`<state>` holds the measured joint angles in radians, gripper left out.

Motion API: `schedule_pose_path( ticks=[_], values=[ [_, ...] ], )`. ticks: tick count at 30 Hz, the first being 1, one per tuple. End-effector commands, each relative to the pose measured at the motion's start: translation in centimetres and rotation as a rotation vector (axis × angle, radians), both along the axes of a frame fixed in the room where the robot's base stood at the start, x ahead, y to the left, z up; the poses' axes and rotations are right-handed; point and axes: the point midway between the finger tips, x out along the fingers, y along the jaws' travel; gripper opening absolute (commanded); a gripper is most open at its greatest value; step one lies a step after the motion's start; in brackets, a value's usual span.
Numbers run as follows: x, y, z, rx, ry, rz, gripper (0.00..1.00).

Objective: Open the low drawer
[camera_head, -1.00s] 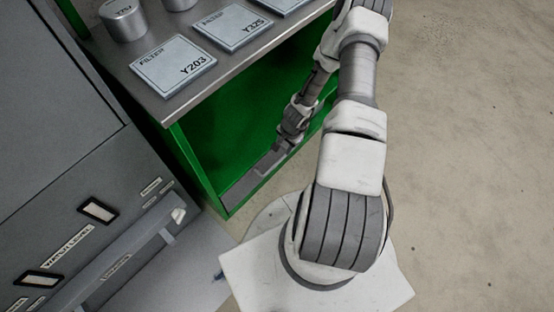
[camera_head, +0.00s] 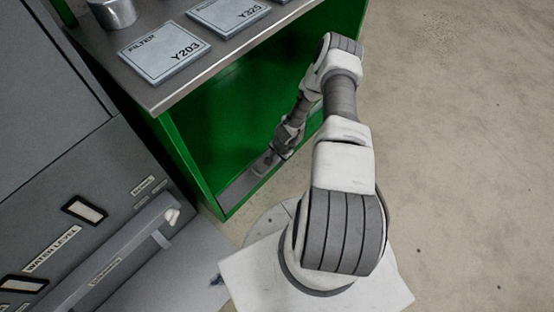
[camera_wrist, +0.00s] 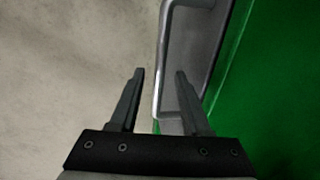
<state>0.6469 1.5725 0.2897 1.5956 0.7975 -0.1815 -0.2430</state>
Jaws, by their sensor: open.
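The low drawer has a grey front (camera_head: 237,189) at the bottom of the green cabinet. In the wrist view its grey face (camera_wrist: 198,45) lies beside the green panel, and its pale metal bar handle (camera_wrist: 161,60) runs up and down the picture. My gripper (camera_wrist: 160,73) is open and empty. Its two dark fingers appear on either side of the handle in the picture; their depth relative to the bar and any contact cannot be told. In the head view my gripper (camera_head: 265,163) is at the drawer front, small and dark, partly hiding it.
The green cabinet (camera_head: 178,150) has a grey top holding labelled filter plates (camera_head: 165,55) and a metal can (camera_head: 112,12). A grey machine (camera_head: 60,190) with a long bar handle (camera_head: 120,255) stands at left. The floor at right (camera_head: 470,150) is clear.

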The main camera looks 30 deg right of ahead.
Motion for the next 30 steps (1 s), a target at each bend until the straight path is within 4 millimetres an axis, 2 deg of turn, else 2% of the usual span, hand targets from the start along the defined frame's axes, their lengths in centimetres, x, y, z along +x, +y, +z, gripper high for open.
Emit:
schedule_pose_path(
  ticks=[4,5,12,30],
  values=[
    [0.01,-0.01,0.04,0.000,0.000,0.000,0.47],
    [0.00,-0.01,0.04,0.000,0.000,0.000,0.43],
    [0.01,-0.03,0.06,-0.001,0.000,0.000,0.00],
    [0.01,-0.04,0.07,-0.001,0.000,0.000,0.00]
  ],
)
